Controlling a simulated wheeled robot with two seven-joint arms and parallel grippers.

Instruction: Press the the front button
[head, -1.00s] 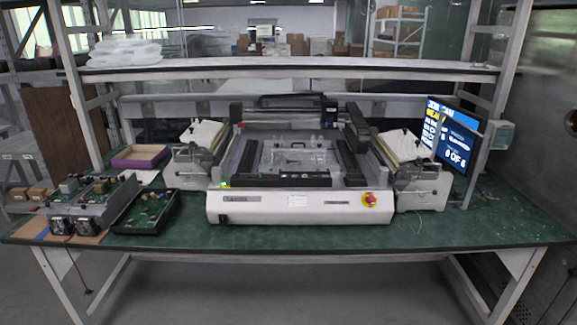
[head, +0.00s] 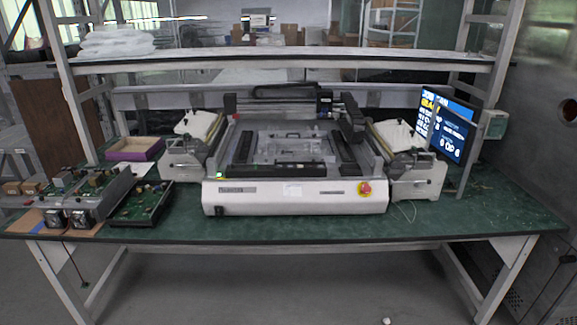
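A white bench machine (head: 262,194) stands on the green worktop, its front panel facing me. A round red button on a yellow base (head: 365,188) sits at the right of that front panel. A small black switch (head: 219,210) is at the panel's lower left, and a small green light (head: 220,176) glows above the panel's left end. Neither of my grippers shows in the head view, and nothing touches the machine's front.
The green worktop (head: 300,229) has a clear strip before the machine. Circuit boards in a black tray (head: 141,204) and a purple box (head: 135,149) lie left. A lit monitor (head: 446,125) stands right. A shelf (head: 290,60) spans above.

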